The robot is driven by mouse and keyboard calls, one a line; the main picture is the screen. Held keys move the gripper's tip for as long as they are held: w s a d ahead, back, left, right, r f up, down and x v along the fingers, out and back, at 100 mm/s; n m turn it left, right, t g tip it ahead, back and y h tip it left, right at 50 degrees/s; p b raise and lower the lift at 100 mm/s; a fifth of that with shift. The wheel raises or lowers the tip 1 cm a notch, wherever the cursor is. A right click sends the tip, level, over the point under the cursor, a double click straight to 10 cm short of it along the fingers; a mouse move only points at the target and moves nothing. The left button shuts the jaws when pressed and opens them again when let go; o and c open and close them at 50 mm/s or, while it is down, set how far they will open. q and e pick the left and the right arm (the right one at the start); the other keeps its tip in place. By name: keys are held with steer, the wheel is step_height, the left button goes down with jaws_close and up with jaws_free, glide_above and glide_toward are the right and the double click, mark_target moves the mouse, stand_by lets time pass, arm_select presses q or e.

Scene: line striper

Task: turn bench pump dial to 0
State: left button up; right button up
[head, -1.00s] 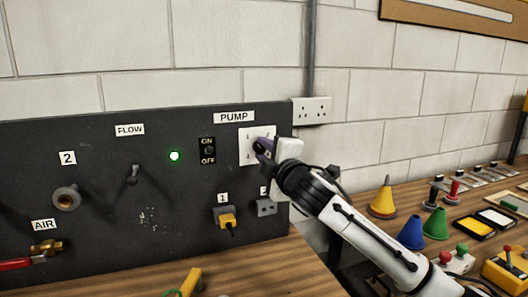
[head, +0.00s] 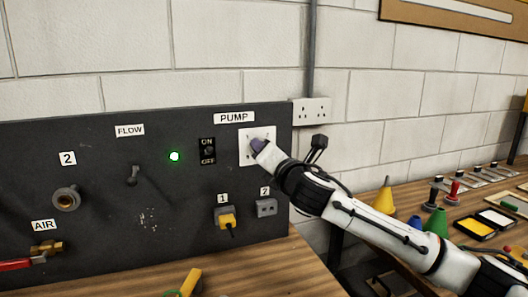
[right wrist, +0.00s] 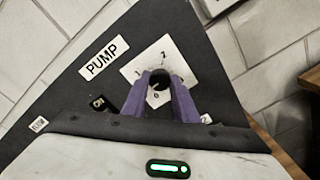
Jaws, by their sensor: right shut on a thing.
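The pump dial (right wrist: 158,79) is a black knob on a white square plate (head: 245,146) under the PUMP label (head: 234,118), on the dark panel. In the right wrist view the plate carries printed numbers around the knob. My right gripper (head: 259,145) reaches the plate from the right. Its purple fingers, also seen in the right wrist view (right wrist: 159,88), are shut on the knob, one on each side. In the head view the gripper hides the knob. I cannot read for certain which number the dial points to. My left gripper is not in view.
An ON/OFF switch (head: 208,151) and a lit green lamp (head: 175,156) sit left of the dial. Sockets, one with a yellow plug (head: 226,220), are below. A yellow cone (head: 385,196) and other items stand on the bench at right.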

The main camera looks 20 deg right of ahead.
steer(key=shift+n, duration=4.3)
steer(key=o, duration=1.1)
steer(key=shift+c, duration=0.2)
steer(key=s+b, duration=0.1)
steer(key=s, duration=0.9)
steer(key=shift+s+d, duration=0.15)
steer(key=shift+s, duration=0.05)
